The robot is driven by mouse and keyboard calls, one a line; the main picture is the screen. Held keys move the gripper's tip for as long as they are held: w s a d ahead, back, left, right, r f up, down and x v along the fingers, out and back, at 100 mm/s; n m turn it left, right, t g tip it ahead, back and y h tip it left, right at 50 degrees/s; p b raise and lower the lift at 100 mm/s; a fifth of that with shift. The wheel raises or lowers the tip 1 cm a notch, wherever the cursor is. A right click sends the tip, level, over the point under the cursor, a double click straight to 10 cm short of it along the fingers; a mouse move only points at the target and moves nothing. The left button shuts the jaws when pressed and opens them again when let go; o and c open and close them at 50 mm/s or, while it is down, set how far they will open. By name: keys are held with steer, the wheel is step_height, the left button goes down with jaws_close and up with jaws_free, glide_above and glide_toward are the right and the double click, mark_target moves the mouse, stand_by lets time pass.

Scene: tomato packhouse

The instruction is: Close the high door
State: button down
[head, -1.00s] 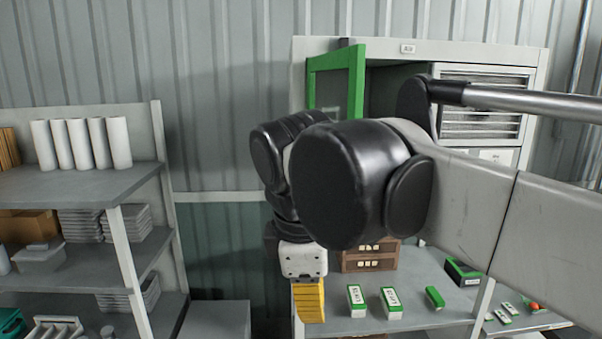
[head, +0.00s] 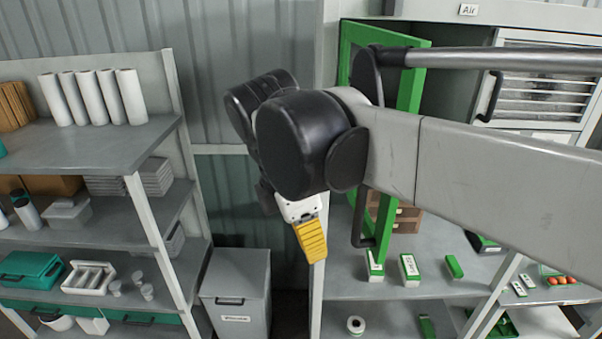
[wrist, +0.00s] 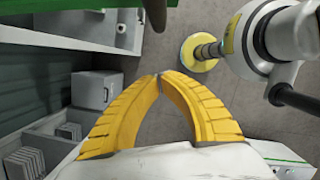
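The high door is a green-framed panel (head: 415,85) on the upper cabinet (head: 460,60), and it stands open, swung outward on the cabinet's left side. Its dark bar handle (head: 358,218) hangs low on the door, just right of my gripper in the head view. My gripper (head: 318,258) points down, left of the door's lower edge, and looks empty. In the wrist view its yellow fingers (wrist: 160,76) meet at the tips. A green strip of the door (wrist: 60,8) and a dark handle end (wrist: 155,14) show at the top there. My arm hides part of the door.
A louvered panel (head: 545,85) with a handle fills the cabinet's right side. Below, a grey bench shelf (head: 350,285) bears green-and-white boxes (head: 410,268). A shelving rack (head: 85,155) stands left, with a grey bin (head: 235,290) between.

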steer(key=d, duration=0.1)
steer(key=d+p, duration=0.1)
steer(key=d, duration=0.1)
steer(key=shift+w+d+r+p, duration=0.3)
steer(key=shift+w+d+r, duration=0.05)
steer(key=shift+w+d, duration=0.05)
steer(key=shift+s, duration=0.1)
steer(key=shift+d, duration=0.1)
